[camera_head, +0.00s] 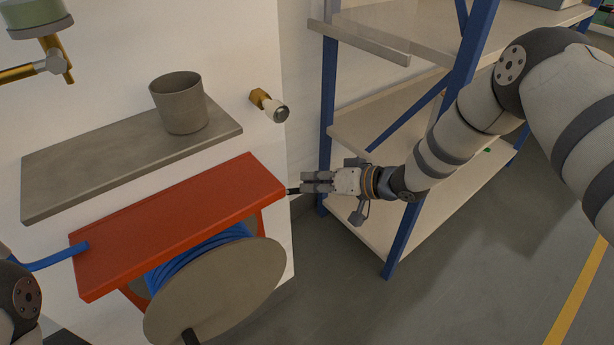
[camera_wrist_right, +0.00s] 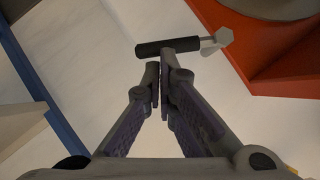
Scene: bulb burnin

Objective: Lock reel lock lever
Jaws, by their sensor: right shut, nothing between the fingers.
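The reel lock lever shows in the right wrist view as a black cylindrical handle (camera_wrist_right: 168,47) on a short grey metal arm with a hexagonal end, beside the red reel frame (camera_wrist_right: 282,50). In the head view only a small dark part of the lever (camera_head: 293,191) shows, at the right end of the red frame (camera_head: 180,220). My right gripper (camera_head: 304,183) points left at it, shut and empty. In the right wrist view its fingertips (camera_wrist_right: 160,75) are together just short of the handle; I cannot tell whether they touch it. My left gripper is out of view.
A blue hose is wound on the reel with a grey disc (camera_head: 220,295) below the frame. A grey shelf (camera_head: 120,165) holds a grey cup (camera_head: 180,103). A brass tap (camera_head: 268,105) juts from the wall. A blue-posted rack (camera_head: 327,110) stands close behind my right gripper.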

